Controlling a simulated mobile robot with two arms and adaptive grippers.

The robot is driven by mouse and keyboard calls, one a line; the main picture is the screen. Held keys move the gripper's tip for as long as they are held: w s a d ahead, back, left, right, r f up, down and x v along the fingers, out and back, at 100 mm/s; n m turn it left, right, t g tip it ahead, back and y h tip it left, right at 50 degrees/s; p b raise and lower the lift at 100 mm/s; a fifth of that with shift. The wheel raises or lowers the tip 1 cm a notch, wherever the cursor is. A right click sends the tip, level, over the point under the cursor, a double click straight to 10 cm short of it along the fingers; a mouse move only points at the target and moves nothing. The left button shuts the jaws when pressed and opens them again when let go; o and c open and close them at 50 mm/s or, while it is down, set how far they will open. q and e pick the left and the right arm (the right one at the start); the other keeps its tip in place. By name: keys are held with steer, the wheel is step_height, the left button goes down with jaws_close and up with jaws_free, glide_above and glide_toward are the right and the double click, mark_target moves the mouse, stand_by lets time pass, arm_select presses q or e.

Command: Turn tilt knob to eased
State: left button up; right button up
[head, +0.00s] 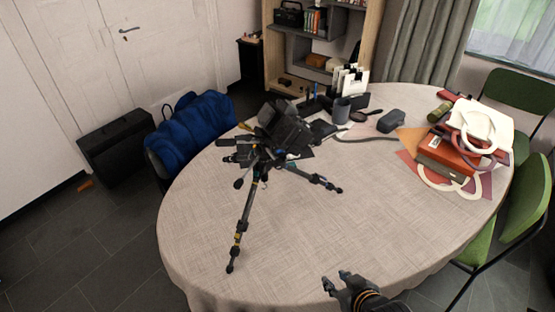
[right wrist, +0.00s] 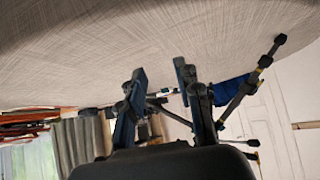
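A black tripod (head: 247,210) with yellow marks on its legs stands on the left part of the round table, legs spread. A dark camera-like body (head: 285,127) sits on top of it. Thin dark handles or knobs stick out around its head, but I cannot tell which one is the tilt knob or how it is set. My right gripper (head: 336,280) is at the table's front edge, right of and nearer than the tripod, touching nothing. Its two fingers stand apart and empty in the right wrist view (right wrist: 163,80), where a tripod leg (right wrist: 250,82) shows at right. My left gripper is out of view.
The table (head: 330,225) has a beige cloth, bare at front and middle. A dark cup (head: 341,111), a dark case (head: 391,121) and a red box with a white-handled bag (head: 448,152) stand at the back. A blue bag (head: 195,125) is at left; green chairs (head: 520,205) at right.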

steer(key=w+a+r+n+t+y, duration=0.1)
steer(key=w+a+r+t+y, duration=0.1)
steer(key=w+a+r+t, duration=0.3)
steer(key=n+t+y, duration=0.2)
steer(key=y, duration=0.2)
glide_toward(280, 166)
steer(key=p+x, duration=0.2)
steer(key=x, duration=0.9)
steer(key=shift+w+a+p, duration=0.1)
steer(key=shift+w+p, duration=0.15)
steer(key=shift+p, duration=0.05)
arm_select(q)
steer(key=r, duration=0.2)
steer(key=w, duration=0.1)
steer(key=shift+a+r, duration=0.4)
arm_select(e)
jaws_close()
